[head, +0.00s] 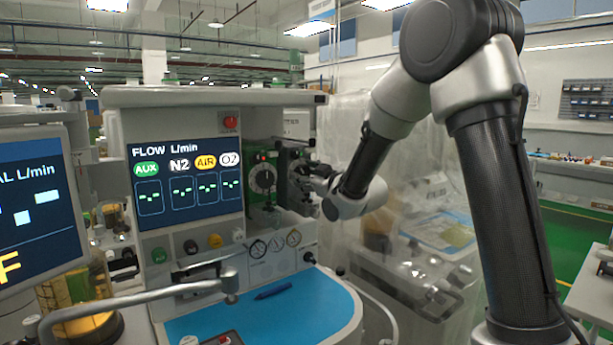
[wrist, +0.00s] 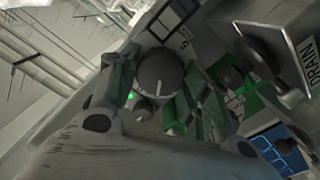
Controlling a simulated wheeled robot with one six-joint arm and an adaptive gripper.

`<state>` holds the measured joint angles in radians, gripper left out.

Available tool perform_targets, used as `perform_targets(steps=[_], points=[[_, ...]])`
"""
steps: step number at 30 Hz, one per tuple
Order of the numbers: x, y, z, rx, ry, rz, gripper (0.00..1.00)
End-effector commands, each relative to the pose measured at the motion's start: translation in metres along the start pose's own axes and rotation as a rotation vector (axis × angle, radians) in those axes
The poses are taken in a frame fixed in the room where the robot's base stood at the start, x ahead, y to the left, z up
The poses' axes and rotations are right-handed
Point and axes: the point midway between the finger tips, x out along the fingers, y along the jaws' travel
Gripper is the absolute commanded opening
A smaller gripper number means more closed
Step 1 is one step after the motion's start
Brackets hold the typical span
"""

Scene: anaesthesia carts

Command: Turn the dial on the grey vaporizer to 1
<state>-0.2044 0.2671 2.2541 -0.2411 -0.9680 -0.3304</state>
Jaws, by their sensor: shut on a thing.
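The grey vaporizer (head: 291,160) is on the right of the anaesthesia machine, beside a green vaporizer (head: 263,179) with a black dial. My gripper (head: 303,178) reaches it from the right and covers most of its front in the head view. In the wrist view, a round dark grey dial (wrist: 160,73) with a white line lies between the two fingers of my gripper (wrist: 155,92). The fingers are shut on the dial, one on each side. The dial's numbers are hard to read, so I cannot tell its setting.
The flow screen (head: 187,173) is left of the vaporizers. A metal rail (head: 140,308) crosses the front left. Plastic-draped equipment (head: 425,240) stands close on the right.

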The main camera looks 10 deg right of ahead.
Motion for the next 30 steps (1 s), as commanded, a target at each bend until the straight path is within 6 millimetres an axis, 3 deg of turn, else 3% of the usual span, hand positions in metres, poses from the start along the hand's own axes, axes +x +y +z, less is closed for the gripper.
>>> perform_targets(steps=[10,11,14,25,30], points=[[0.0,0.0,0.0,-0.002,-0.001,0.0,0.23],[0.0,0.0,0.0,-0.002,-0.001,0.0,0.51],[0.0,0.0,0.0,-0.002,-0.001,0.0,0.69],[-0.003,0.0,0.0,-0.002,0.0,0.0,0.69],[-0.028,0.0,0.0,-0.002,-0.001,0.0,0.69]])
